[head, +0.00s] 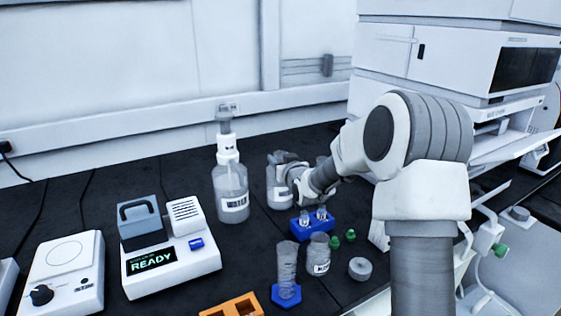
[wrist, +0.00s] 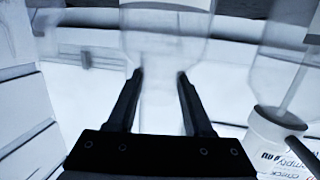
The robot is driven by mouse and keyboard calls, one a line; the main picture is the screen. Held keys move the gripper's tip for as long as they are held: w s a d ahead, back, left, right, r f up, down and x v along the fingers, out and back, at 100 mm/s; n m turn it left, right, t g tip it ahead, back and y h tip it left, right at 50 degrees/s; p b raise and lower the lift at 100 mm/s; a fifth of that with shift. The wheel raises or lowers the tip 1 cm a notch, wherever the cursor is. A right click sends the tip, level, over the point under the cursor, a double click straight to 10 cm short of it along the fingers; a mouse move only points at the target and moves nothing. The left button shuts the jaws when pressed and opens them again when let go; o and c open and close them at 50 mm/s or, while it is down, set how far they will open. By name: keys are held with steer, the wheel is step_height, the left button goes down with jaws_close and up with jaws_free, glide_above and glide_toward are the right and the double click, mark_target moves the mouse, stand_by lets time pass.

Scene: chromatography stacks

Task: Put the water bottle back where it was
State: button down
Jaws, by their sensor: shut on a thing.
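My gripper (head: 285,172) reaches in from the right along the back of the bench. It is shut on a clear bottle (head: 277,190), which also shows blurred between the fingers in the wrist view (wrist: 165,45). This bottle appears upright; its top and part of its side are hidden by my gripper, and its label is hard to read. A taller clear bottle (head: 230,180) with a white neck and grey top stands just left of it. Its front label seems to read "WATER", but the print is too small to be sure. Whether the held bottle touches the bench is unclear.
A blue rack (head: 312,224) with small vials is in front of the held bottle. A beaker (head: 318,254), a cylinder (head: 287,268), green caps and a grey disc (head: 360,268) stand nearer. The READY device (head: 185,262) is left; the white instrument stack (head: 455,65) is right.

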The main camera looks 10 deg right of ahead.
steer(key=shift+r, duration=0.1)
steer(key=shift+c, duration=1.5)
jaws_free()
steer(key=shift+r, duration=0.1)
steer(key=s+d+r+p, duration=0.1)
steer(key=s, duration=1.1)
steer(key=shift+d+r+p, duration=0.2)
steer(key=shift+r+p, duration=0.15)
steer(key=shift+p, duration=0.05)
